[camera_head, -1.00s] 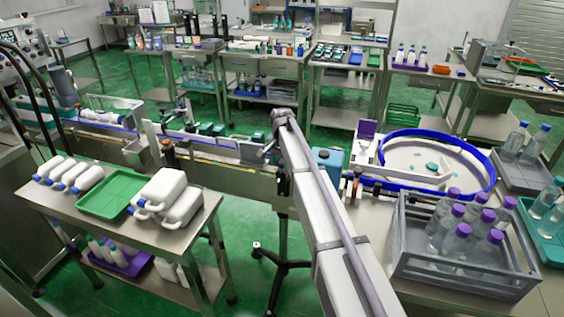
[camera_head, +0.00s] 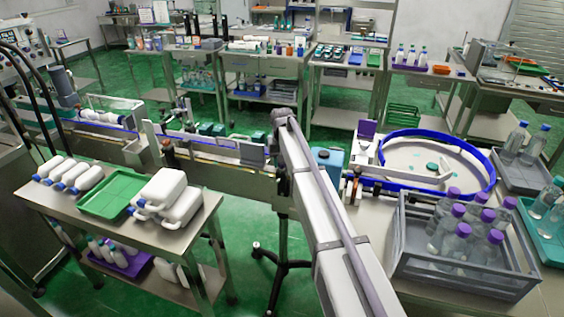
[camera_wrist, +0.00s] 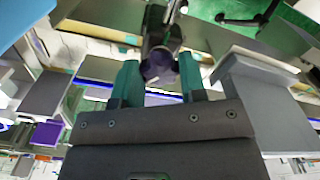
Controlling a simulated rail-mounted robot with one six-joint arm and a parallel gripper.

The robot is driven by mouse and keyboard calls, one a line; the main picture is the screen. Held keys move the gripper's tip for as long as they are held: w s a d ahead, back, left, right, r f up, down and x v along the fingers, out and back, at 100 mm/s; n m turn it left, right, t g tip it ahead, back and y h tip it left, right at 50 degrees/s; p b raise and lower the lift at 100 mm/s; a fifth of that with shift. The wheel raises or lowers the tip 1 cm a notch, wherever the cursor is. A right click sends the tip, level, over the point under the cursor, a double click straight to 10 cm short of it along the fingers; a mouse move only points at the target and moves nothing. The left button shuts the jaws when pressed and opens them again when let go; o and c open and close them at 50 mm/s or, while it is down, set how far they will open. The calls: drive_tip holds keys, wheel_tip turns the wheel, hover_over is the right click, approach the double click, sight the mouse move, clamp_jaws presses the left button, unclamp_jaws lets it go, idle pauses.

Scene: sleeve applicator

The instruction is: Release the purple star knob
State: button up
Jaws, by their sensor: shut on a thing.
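The purple star knob (camera_wrist: 158,66) shows in the wrist view as a dark purple lobed shape, on a black part that reaches up and away from it. My gripper (camera_wrist: 160,77) has two teal fingers, one on each side of the knob, and is shut on it. The knob's far side and what it is fixed to are partly hidden. In the head view my arm covers this place, and I cannot make out the knob or the fingertips there.
A conveyor (camera_head: 228,178) runs beside my arm. A grey crate of purple-capped bottles (camera_head: 400,264) and a blue-rimmed round table (camera_head: 489,181) stand on the right. A bench with white jugs (camera_head: 168,233) stands at left. Green floor is open below.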

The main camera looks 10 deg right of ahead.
drive_tip(key=n, duration=0.3)
drive_tip(key=shift+n, duration=2.1)
drive_tip(key=o, duration=0.9)
wheel_tip(320, 180, up, 11)
drive_tip(key=p, duration=1)
drive_tip(key=shift+f+p, duration=0.1)
drive_tip(key=shift+p, duration=0.3)
